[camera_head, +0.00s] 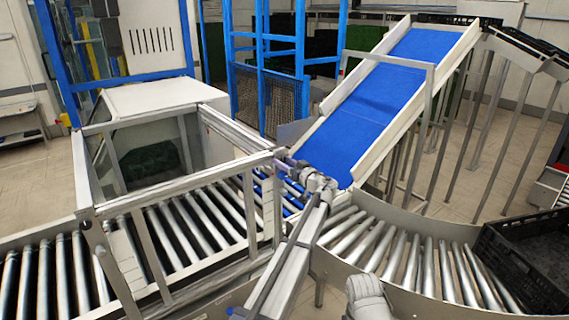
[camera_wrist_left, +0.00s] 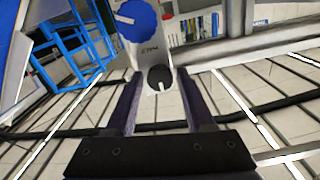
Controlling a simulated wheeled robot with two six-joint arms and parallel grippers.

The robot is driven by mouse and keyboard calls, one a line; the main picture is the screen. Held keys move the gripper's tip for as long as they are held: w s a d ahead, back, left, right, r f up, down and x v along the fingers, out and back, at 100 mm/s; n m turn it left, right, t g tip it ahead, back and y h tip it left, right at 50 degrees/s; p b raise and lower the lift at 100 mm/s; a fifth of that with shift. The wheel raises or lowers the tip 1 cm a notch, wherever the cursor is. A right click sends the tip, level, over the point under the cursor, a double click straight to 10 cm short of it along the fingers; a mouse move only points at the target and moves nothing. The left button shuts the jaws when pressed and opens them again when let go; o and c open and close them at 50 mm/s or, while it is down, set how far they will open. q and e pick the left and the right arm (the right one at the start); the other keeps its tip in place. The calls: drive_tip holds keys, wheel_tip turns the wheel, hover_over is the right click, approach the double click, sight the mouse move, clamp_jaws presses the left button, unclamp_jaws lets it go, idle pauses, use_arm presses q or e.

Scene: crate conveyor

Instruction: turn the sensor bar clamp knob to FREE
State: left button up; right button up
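A pale panel (camera_wrist_left: 150,58) shows in the left wrist view, with a big blue knob (camera_wrist_left: 138,18) carrying a white pointer, a small red button (camera_wrist_left: 168,16) and a black round knob (camera_wrist_left: 159,77) with a white mark. The panel's lettering is too small to read, so I cannot tell which knob is the clamp knob. My left gripper (camera_wrist_left: 158,76) is open, its dark fingers on either side of the black knob in the picture, with gaps at both sides. In the head view my left gripper (camera_head: 284,156) is small beside the conveyor frame, and the panel cannot be made out.
A metal frame (camera_head: 180,180) stands over the roller conveyor (camera_head: 345,235). A blue belt ramp (camera_head: 375,95) rises behind my left wrist. A black crate (camera_head: 530,260) sits at the right end of the curved rollers. Open floor lies beyond the rollers.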

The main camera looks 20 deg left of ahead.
use_arm(q)
clamp_jaws()
drive_tip(key=shift+m, duration=0.3)
drive_tip(key=m, duration=0.3)
drive_tip(key=shift+m, duration=0.4)
drive_tip(key=m, duration=0.4)
drive_tip(key=shift+m, duration=0.3)
drive_tip(key=m, duration=0.8)
drive_tip(key=shift+m, duration=0.6)
drive_tip(key=shift+o, duration=1.5)
unclamp_jaws()
